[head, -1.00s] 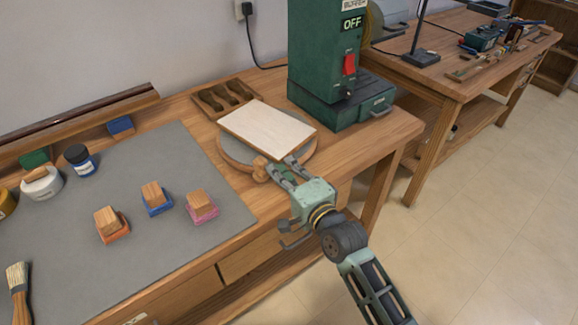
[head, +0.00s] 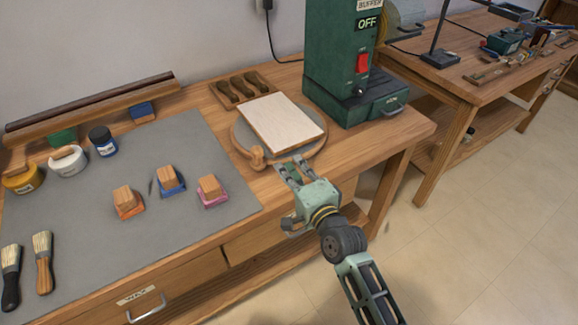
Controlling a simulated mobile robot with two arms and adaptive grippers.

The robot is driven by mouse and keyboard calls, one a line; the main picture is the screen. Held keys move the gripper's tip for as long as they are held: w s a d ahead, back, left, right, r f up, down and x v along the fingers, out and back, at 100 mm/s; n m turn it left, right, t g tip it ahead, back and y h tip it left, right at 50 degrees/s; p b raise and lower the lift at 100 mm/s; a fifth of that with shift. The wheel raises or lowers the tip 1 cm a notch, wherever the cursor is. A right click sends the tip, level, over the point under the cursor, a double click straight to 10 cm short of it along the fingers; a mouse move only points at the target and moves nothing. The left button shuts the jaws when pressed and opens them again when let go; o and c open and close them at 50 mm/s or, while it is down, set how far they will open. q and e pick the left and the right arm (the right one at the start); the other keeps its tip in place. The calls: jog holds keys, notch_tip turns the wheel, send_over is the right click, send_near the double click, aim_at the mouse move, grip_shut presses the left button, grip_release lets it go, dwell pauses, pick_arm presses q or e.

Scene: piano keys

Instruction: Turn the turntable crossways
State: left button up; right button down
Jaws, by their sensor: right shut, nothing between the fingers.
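The turntable (head: 238,140) is a round wooden disc with a grey top on the bench, left of the green buffer. A pale rectangular board (head: 284,118) lies on it, its long side slanting from back left to front right. A wooden knob (head: 257,157) stands at the turntable's front-left rim. My right gripper (head: 293,163) is shut and empty at the turntable's front edge, right of the knob and apart from it. Whether its fingertips touch the rim I cannot tell. My left gripper is out of view.
The green buffer (head: 338,60), marked OFF, stands close behind and to the right. A grey mat (head: 120,220) at left holds several coloured blocks, jars and two brushes (head: 43,262).

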jog(key=v, duration=0.3)
jog(key=shift+s+a, duration=0.1)
jog(key=shift+s, duration=0.1)
jog(key=s+d, duration=0.1)
jog(key=s, duration=0.5)
jog(key=s+d+f+n+g+h, duration=0.2)
jog(key=s+d+f, duration=0.2)
jog(key=f, duration=0.8)
jog(key=s+d+f+n+g+h, duration=0.1)
jog(key=s+d+f+n+g, duration=0.2)
jog(key=f, duration=0.9)
jog(key=s+d+f+n+g+h, duration=0.15)
jog(key=s+d+f, duration=0.25)
jog(key=f, duration=0.8)
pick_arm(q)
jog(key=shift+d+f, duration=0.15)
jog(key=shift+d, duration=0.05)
pick_arm(e)
jog(key=s+d+f+n+g+h, duration=0.1)
jog(key=s+d+f, duration=0.3)
jog(key=s, duration=0.6)
jog(key=s+d+f+n+g+h, duration=0.1)
jog(key=s+d+f+n+g, duration=0.3)
jog(key=s+f, duration=0.4)
jog(key=s+d+f+n+g+h, duration=0.2)
jog(key=s+d+f, duration=0.3)
jog(key=s, duration=0.9)
jog(key=shift+s+d+f, duration=0.2)
jog(key=shift+d+f, duration=0.1)
jog(key=shift+f, duration=0.55)
